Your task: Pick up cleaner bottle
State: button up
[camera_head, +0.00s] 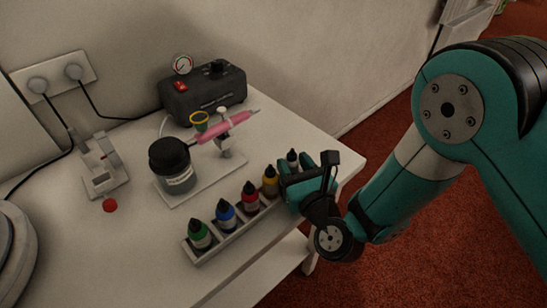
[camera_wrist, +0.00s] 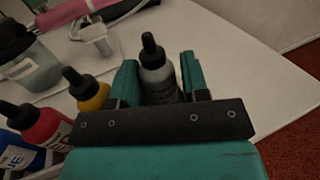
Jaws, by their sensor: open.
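A grey bottle with a black pointed cap (camera_head: 292,158), which looks like the cleaner bottle, stands upright at the right end of a rack. In the wrist view the bottle (camera_wrist: 157,72) stands between the two green fingers of my gripper (camera_wrist: 160,68). My gripper is open, with a finger on each side of the bottle; I cannot tell whether either touches it. The bottle's lower part is hidden by the gripper. In the head view my gripper (camera_head: 307,180) covers the right end of the rack.
The white rack (camera_head: 222,243) also holds yellow (camera_head: 270,183), red (camera_head: 250,198), blue (camera_head: 226,215) and green (camera_head: 199,236) bottles. Behind it stand a dark-lidded jar (camera_head: 174,168) and a pink airbrush (camera_head: 212,130) on a stand. A black compressor (camera_head: 205,95) is at the back.

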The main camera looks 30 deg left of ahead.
aim_at(294, 157)
jog(key=shift+w+a, duration=0.1)
jog(key=shift+a, duration=0.05)
jog(key=shift+a, duration=0.1)
jog(key=c, duration=0.3)
notch_tip(294, 157, up, 20)
jog(key=p, duration=1.4)
jog(key=shift+p, duration=0.4)
